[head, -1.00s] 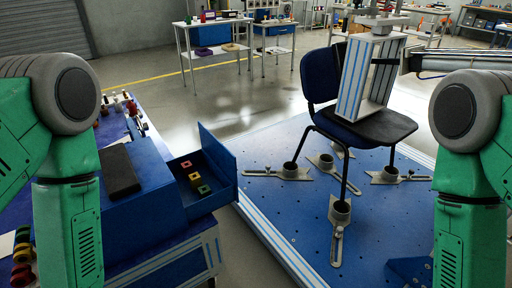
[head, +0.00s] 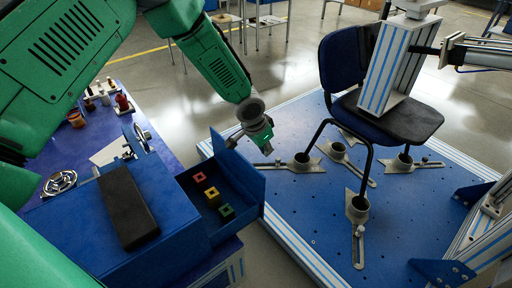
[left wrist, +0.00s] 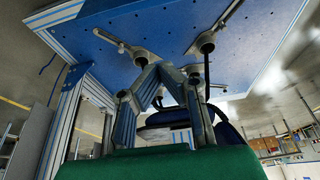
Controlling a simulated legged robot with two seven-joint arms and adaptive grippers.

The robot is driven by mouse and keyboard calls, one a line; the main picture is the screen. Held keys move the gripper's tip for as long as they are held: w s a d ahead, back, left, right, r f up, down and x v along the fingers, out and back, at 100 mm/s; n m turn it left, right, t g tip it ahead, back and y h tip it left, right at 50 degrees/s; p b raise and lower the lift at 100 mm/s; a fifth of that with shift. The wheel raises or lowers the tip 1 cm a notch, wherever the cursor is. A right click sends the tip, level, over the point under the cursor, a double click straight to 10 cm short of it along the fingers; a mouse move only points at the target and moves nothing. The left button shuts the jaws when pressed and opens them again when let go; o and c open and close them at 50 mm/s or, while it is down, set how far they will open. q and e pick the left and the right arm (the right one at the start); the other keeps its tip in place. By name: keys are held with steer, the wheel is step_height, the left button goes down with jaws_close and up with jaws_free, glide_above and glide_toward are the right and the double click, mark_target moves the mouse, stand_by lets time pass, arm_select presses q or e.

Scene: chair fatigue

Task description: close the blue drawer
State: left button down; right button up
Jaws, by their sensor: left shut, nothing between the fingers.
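The blue drawer (head: 240,175) sticks out open from the right side of a blue cabinet (head: 95,225) in the head view. Its tall front panel stands at its right end. Small red, yellow and green blocks (head: 213,193) lie inside the drawer. My left gripper (head: 266,148) is shut and empty. It hangs just beyond the far upper corner of the front panel in the picture; I cannot tell if it touches. In the left wrist view my fingers (left wrist: 155,72) point toward the blue platform, and the drawer does not show. My right gripper is out of view.
A black pad (head: 127,205) lies on top of the cabinet. Several small parts and a metal handwheel (head: 60,182) are on the bench at left. A chair (head: 385,110) under a test frame stands on the blue platform (head: 310,205) at right.

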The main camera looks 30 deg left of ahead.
arm_select(q)
steer(key=s+a+f+p, duration=0.1)
steer(key=s+a, duration=0.4)
steer(key=s, duration=0.6)
steer(key=s+a+f+p, duration=0.1)
steer(key=s+a, duration=0.3)
steer(key=s, duration=0.7)
steer(key=shift+s+a+f, duration=0.35)
steer(key=shift+a+f, duration=0.05)
steer(key=shift+f, duration=0.1)
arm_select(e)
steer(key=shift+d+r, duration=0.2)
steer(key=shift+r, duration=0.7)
arm_select(q)
steer(key=shift+s+d, duration=0.1)
